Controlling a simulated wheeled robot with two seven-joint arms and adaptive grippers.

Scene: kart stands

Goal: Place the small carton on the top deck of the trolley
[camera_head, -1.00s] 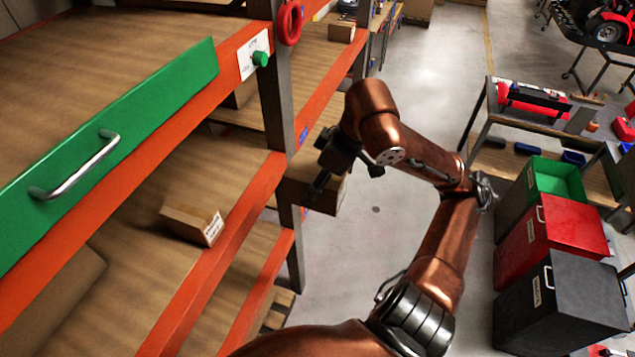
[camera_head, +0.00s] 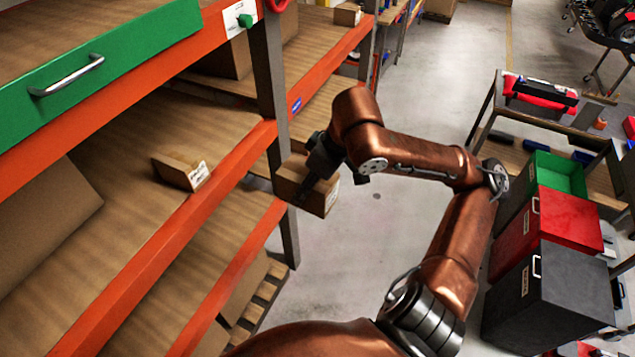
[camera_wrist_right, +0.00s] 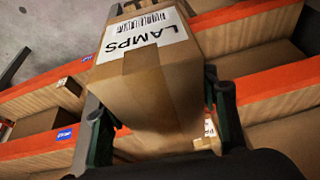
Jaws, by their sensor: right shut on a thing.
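The small carton (camera_head: 322,198) is brown cardboard with a white label; the right wrist view shows the carton (camera_wrist_right: 165,85) with "LAMPS" and a barcode on it. My right gripper (camera_head: 313,178) is shut on it, one finger on each side, as the wrist view of the gripper (camera_wrist_right: 160,125) shows. The carton is held tilted beside the shelf rack's upright, above the floor. A frame with a flat top deck (camera_head: 553,118), apparently the trolley, stands at the right, well away from the carton. A red and black object lies on that deck. My left gripper is out of view.
The shelf rack (camera_head: 196,228) with orange beams fills the left, with another small carton (camera_head: 183,170) on a shelf. Green (camera_head: 558,178), red (camera_head: 548,233) and black (camera_head: 550,292) bins stand at the right. Grey floor (camera_head: 420,130) lies clear between.

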